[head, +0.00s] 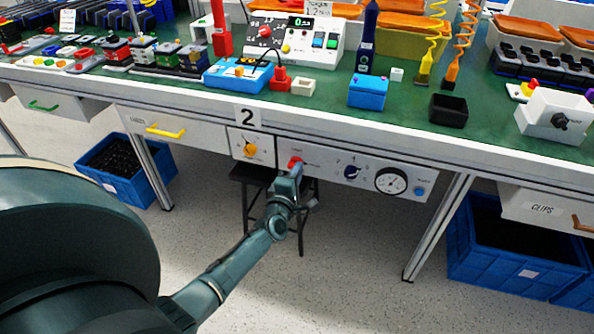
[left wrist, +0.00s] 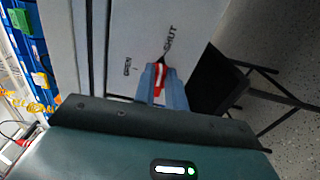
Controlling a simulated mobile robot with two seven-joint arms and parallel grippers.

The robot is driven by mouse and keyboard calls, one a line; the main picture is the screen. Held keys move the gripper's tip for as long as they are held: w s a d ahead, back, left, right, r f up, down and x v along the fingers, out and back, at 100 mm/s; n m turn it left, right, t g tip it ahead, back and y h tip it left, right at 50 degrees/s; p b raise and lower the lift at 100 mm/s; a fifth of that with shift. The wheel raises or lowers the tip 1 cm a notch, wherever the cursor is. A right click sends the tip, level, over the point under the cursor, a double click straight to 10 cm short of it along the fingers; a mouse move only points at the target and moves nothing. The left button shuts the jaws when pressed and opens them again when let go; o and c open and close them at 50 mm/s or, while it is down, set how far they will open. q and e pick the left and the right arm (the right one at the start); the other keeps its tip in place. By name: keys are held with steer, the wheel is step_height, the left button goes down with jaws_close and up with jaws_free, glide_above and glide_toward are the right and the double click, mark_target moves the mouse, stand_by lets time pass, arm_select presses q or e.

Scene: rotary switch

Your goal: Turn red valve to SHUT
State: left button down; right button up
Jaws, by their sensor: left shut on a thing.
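The red valve (head: 294,162) is on the white panel under the front edge of the bench, just right of the "2" plate. In the left wrist view the red valve handle (left wrist: 158,80), with a white stripe, sits between my two fingers. Its far end lies near the SHUT lettering (left wrist: 169,39), while the OPEN lettering (left wrist: 127,67) is off to the left. My left gripper (head: 290,171) is shut on the handle; it also shows in the left wrist view (left wrist: 160,84). The fingers hide part of the valve. My right gripper is not in view.
A black stool (head: 255,174) stands below the panel.

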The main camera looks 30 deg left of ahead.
arm_select(q)
steer(key=shift+f+m, duration=0.1)
steer(key=shift+m, duration=0.5)
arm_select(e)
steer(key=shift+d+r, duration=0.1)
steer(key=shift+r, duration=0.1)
arm_select(q)
steer(key=c, duration=1.4)
jaws_free()
steer(key=shift+c, duration=0.2)
